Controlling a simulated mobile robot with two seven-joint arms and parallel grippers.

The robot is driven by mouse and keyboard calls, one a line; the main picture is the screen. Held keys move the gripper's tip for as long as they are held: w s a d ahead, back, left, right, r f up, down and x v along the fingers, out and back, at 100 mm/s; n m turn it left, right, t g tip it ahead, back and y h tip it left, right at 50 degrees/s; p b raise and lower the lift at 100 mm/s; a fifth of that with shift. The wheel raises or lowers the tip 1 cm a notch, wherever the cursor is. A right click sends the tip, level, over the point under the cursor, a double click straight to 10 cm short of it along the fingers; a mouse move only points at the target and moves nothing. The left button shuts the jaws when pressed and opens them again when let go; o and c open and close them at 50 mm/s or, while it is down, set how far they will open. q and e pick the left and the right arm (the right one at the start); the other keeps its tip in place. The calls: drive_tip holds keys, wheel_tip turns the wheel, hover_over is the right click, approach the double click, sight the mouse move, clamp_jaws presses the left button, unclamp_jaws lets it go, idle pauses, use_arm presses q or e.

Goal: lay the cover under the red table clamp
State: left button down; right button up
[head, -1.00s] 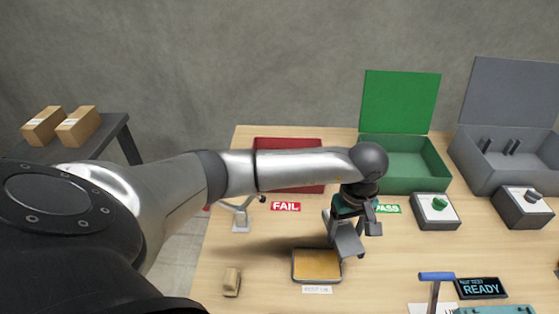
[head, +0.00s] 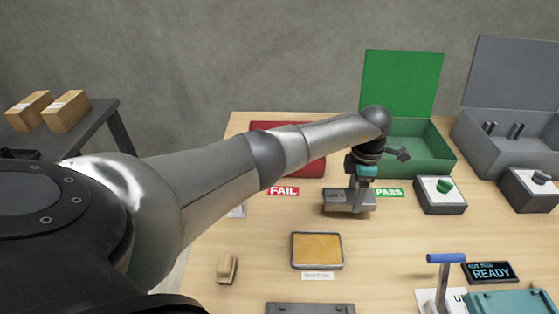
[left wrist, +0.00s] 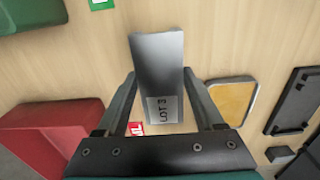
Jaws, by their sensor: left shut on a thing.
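My left gripper (head: 360,203) is shut on a grey block-like piece (left wrist: 163,65) with a "LOT 3" label, probably the cover. In the left wrist view the piece stands out between the two fingers. In the head view the held piece (head: 338,200) is over the table, between the FAIL and PASS labels; its height above the table is hard to judge. I see no red table clamp. A lever tool with a blue handle (head: 440,258) stands at the front right. My right gripper is not in view.
A pad with a yellow-orange face (head: 317,249) lies in front of my gripper. A red tray (head: 311,170) and an open green box (head: 420,146) are behind. A dark plate (head: 310,308) lies at the near edge. A small tan block (head: 227,268) stands left.

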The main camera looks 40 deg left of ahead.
use_arm(q)
drive_tip(key=s+a, duration=0.5)
drive_tip(key=a, duration=0.2)
drive_tip(key=shift+s+f, duration=0.1)
drive_tip(key=shift+s, duration=0.3)
drive_tip(key=b, duration=0.2)
hover_over(282, 211)
drive_tip(key=shift+w+d, duration=0.2)
drive_tip(key=shift+s+a, duration=0.15)
drive_tip(key=shift+f+b, duration=0.6)
drive_tip(key=shift+f, duration=1.05)
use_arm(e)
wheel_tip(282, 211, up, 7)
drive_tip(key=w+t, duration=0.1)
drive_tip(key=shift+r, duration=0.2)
use_arm(q)
drive_tip(key=shift+f, duration=0.1)
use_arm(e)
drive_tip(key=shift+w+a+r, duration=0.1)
use_arm(q)
unclamp_jaws()
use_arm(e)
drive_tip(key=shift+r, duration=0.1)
